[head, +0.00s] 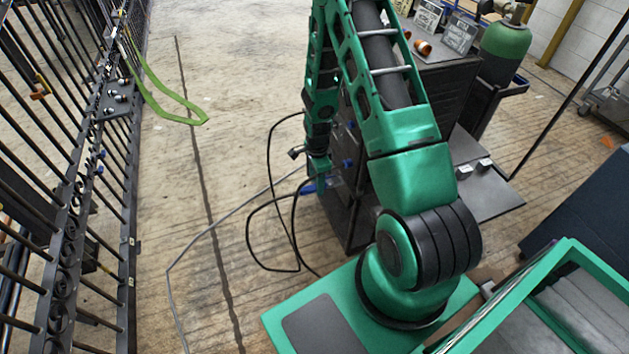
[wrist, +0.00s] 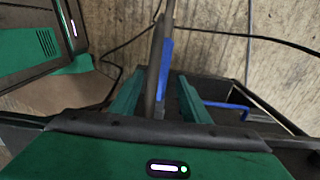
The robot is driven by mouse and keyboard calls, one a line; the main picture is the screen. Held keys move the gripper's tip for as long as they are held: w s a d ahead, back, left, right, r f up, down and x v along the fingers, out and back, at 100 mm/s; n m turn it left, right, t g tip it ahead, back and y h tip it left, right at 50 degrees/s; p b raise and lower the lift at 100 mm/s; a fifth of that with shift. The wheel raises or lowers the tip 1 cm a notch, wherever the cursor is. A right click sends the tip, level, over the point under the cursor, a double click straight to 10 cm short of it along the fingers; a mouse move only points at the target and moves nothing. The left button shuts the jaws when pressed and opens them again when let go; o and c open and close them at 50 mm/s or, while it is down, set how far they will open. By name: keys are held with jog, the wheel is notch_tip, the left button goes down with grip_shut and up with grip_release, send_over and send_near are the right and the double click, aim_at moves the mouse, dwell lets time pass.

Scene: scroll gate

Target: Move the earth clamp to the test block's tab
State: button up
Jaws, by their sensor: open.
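My gripper (head: 319,178) hangs low beside the dark cart, partly hidden by my arm. In the wrist view my gripper (wrist: 161,82) is open, its two green fingers apart. Between and beyond them is a grey bar with a blue part (wrist: 165,68), which looks like the earth clamp; I cannot tell whether a finger touches it. In the head view a blue part (head: 310,188) shows at the gripper's tip. I cannot clearly make out the test block or its tab.
The dark cart (head: 356,205) stands right of my gripper, with a grey side shelf (head: 488,192). Black cable (head: 248,238) and grey cable (head: 205,236) loop across the floor. A black barred gate (head: 62,190) stands left. The floor between is largely clear. A green gas cylinder (head: 503,52) stands behind.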

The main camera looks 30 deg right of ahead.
jog(key=shift+c, duration=0.7)
grip_shut()
jog(key=shift+w+a, duration=0.15)
jog(key=shift+a, duration=0.75)
jog(key=shift+w+a, duration=0.2)
jog(key=shift+a, duration=0.85)
jog(key=shift+w+a, duration=0.2)
jog(key=shift+a, duration=0.9)
jog(key=shift+w+a, duration=0.2)
jog(key=shift+a, duration=0.85)
jog(key=shift+a, duration=0.15)
